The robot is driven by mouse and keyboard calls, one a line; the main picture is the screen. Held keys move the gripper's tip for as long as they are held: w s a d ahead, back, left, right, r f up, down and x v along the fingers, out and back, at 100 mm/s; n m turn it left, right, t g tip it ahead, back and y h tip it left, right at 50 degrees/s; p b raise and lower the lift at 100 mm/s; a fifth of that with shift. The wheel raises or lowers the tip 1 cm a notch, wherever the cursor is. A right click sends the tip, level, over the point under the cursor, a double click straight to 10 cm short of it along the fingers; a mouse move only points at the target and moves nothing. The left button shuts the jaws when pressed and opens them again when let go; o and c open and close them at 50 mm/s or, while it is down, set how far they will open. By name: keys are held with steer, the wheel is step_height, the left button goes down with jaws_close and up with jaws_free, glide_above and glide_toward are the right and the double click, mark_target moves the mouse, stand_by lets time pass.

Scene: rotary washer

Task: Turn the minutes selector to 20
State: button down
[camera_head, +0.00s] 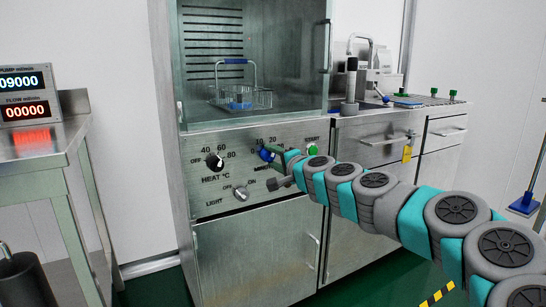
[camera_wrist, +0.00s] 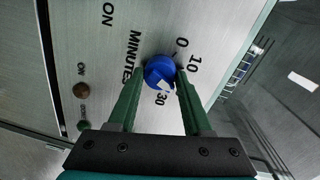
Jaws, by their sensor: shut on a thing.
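The minutes selector (camera_wrist: 160,72) is a round blue knob on the washer's steel front panel. In the head view the blue knob (camera_head: 265,154) is partly covered by my gripper (camera_head: 270,156). In the wrist view my gripper (camera_wrist: 161,78) is shut on the knob, with one green finger on each side. A small white mark shows on the knob's lower right, towards the side of the printed 30. The labels 0, 10 and 30 are readable around the knob; the 20 is hidden in the wrist view, apparently behind the right finger.
The heat knob (camera_head: 215,161) is left of the selector, the light switch (camera_head: 240,193) is below left, and a green start button (camera_head: 312,150) is to the right. Above the panel is a glass chamber with a wire basket (camera_head: 241,98).

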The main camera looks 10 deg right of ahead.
steer(key=shift+d, duration=0.1)
steer(key=shift+c, duration=1.6)
jaws_free()
steer(key=shift+s, duration=0.1)
steer(key=v, duration=0.7)
steer(key=shift+s, duration=0.3)
